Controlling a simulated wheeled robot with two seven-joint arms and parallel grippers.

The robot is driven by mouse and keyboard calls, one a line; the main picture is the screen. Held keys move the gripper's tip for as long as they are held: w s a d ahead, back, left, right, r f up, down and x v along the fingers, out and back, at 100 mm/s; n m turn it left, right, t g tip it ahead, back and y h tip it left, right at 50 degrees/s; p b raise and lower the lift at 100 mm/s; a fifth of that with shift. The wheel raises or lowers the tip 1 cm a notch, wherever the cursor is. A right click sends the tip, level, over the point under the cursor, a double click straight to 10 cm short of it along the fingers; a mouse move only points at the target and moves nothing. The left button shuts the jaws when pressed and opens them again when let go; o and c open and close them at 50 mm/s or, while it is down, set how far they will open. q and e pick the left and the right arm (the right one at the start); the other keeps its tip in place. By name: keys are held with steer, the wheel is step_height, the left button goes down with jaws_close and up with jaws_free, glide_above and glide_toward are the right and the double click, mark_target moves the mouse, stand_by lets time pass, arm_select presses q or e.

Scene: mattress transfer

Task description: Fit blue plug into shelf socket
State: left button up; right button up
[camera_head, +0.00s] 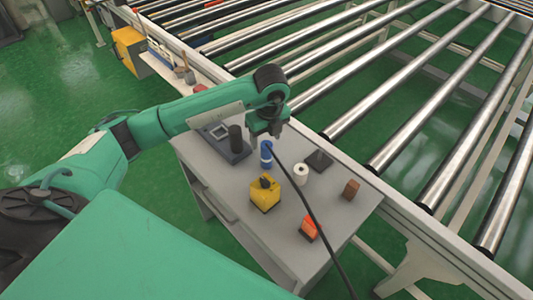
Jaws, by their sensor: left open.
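The blue plug (266,155), with a pale band, stands upright on the grey shelf (258,226). A black cable (310,205) runs from its upper part toward the bottom right. My left gripper (265,138) points down just above the plug, fingers open. I cannot tell whether the fingers touch it. A dark block with an upright black cylinder (235,138) stands left of the plug. No socket opening can be made out. My right gripper is not in view.
A yellow block (265,193), white spool (300,174), orange block (309,229), brown block (350,189) and dark flat piece (319,160) lie around the plug. The roller conveyor (400,100) borders the shelf behind. The shelf's near left part is clear.

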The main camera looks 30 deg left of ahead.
mark_target(267, 144)
arm_select(q)
step_height(267, 144, down, 2)
steer(key=shift+w, duration=0.1)
steer(key=f, duration=0.1)
steer(key=f+p, duration=0.1)
steer(key=f, duration=0.1)
steer(key=shift+w+a+f+p, duration=0.2)
steer(key=shift+w+f+p, duration=0.1)
steer(key=shift+w, duration=0.1)
steer(key=shift+f, duration=0.5)
steer(key=shift+c, duration=1.4)
steer(key=c, duration=1)
steer(key=shift+o, duration=0.2)
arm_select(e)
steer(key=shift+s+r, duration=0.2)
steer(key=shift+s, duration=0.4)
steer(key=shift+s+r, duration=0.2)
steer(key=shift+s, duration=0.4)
arm_select(q)
steer(key=shift+r, duration=0.15)
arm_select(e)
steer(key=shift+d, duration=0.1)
